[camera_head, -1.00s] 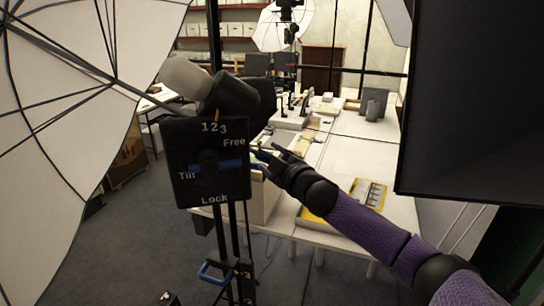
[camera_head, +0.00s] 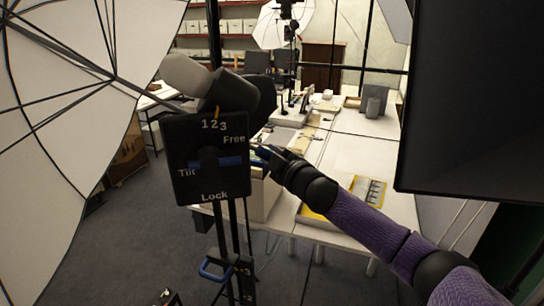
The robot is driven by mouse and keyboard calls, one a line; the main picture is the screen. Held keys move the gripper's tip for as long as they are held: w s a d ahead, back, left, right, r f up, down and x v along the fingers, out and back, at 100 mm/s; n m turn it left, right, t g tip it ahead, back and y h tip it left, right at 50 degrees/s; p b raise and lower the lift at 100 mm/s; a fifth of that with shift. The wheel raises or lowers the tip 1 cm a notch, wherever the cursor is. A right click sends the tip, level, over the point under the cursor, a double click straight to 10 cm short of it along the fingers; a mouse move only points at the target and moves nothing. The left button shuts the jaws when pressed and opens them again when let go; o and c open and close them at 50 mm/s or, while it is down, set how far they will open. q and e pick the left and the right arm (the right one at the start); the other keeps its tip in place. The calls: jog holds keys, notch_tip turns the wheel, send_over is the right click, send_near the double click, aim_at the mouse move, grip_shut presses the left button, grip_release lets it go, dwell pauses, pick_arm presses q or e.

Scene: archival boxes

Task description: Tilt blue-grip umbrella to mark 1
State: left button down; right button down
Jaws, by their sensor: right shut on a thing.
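The white umbrella (camera_head: 60,120) fills the left side, its shaft running to a grey lamp head (camera_head: 225,92) on a stand. Below the head is a black panel (camera_head: 205,188) marked 1, 2, 3, Free, Tilt and Lock. A blue grip (camera_head: 228,161) crosses the panel between Tilt and Free. A small orange pointer (camera_head: 217,112) sits just above the numbers, near 2. My right gripper (camera_head: 262,154) reaches in from the right and is shut on the right end of the blue grip; its fingertips are partly hidden. My left gripper is out of view.
A second blue handle (camera_head: 214,272) is lower on the stand. A long white table (camera_head: 355,155) with a yellow-edged tray (camera_head: 345,203) lies behind my right arm. A large black panel (camera_head: 470,100) blocks the right. Grey floor is open at lower left.

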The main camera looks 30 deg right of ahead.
dwell(0.8)
jog(key=r+n+p, duration=0.1)
jog(key=r+p, duration=0.1)
jog(key=p, duration=0.1)
jog(key=d+r+n+g+p, duration=0.1)
jog(key=r+n+p, duration=0.1)
jog(key=p, duration=0.2)
jog(key=shift+s+d+r, duration=0.1)
jog(key=shift+s+d, duration=0.05)
jog(key=shift+c, duration=2)
grip_release()
jog(key=s+b, duration=0.3)
jog(key=s, duration=0.7)
jog(key=shift+r, duration=0.4)
